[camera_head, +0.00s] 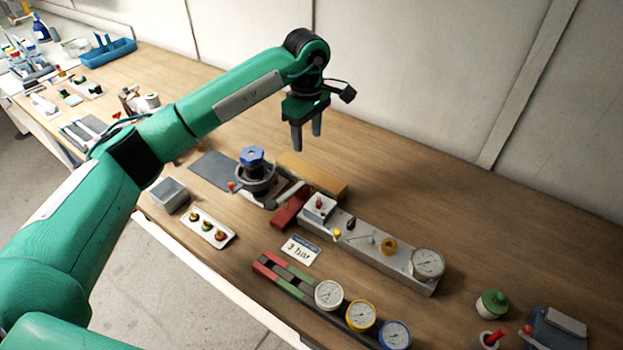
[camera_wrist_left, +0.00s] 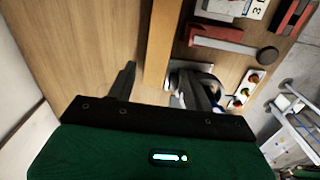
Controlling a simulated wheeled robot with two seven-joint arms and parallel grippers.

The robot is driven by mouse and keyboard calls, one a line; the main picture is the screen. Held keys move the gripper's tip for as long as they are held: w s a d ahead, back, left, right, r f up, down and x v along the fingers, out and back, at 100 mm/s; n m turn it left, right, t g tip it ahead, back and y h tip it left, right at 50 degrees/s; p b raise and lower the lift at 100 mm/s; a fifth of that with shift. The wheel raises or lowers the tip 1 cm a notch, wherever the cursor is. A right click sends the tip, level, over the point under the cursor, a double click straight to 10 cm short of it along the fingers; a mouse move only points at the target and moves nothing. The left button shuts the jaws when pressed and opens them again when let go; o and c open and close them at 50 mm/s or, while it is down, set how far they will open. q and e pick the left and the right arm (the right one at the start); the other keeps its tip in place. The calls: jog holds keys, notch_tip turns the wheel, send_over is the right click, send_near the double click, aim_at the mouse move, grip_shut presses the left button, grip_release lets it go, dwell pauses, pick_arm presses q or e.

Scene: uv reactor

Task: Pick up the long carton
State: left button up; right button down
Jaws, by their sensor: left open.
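The long carton (camera_head: 312,175) is an orange-brown box lying on the wooden bench, behind the red block and the grey gauge rail. My left gripper (camera_head: 307,138) is open and empty, pointing down above the carton's far side, apart from it. My right gripper is in neither view.
A blue-topped valve (camera_head: 252,157) stands left of the carton. A red block (camera_head: 290,206) and a grey rail with a gauge (camera_head: 385,255) lie in front. A wall (camera_head: 420,70) rises behind; the bench between it and the carton is clear.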

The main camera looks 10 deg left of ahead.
aim_at(310, 172)
pick_arm(q)
notch_tip(310, 172, down, 8)
jog(key=shift+s+r+p, duration=0.1)
jog(key=shift+s+p, duration=0.05)
jog(key=shift+p, duration=0.9)
jog(key=shift+d+f+p, duration=0.1)
jog(key=shift+f+p, duration=0.2)
jog(key=shift+f, duration=0.05)
jog(key=f+p, duration=0.1)
jog(key=f, duration=0.1)
jog(key=f+p, duration=0.1)
jog(key=f, duration=0.1)
jog(key=shift+d+f, duration=0.2)
jog(key=shift+f, duration=0.1)
jog(key=c, duration=0.7)
jog(key=shift+c, duration=0.2)
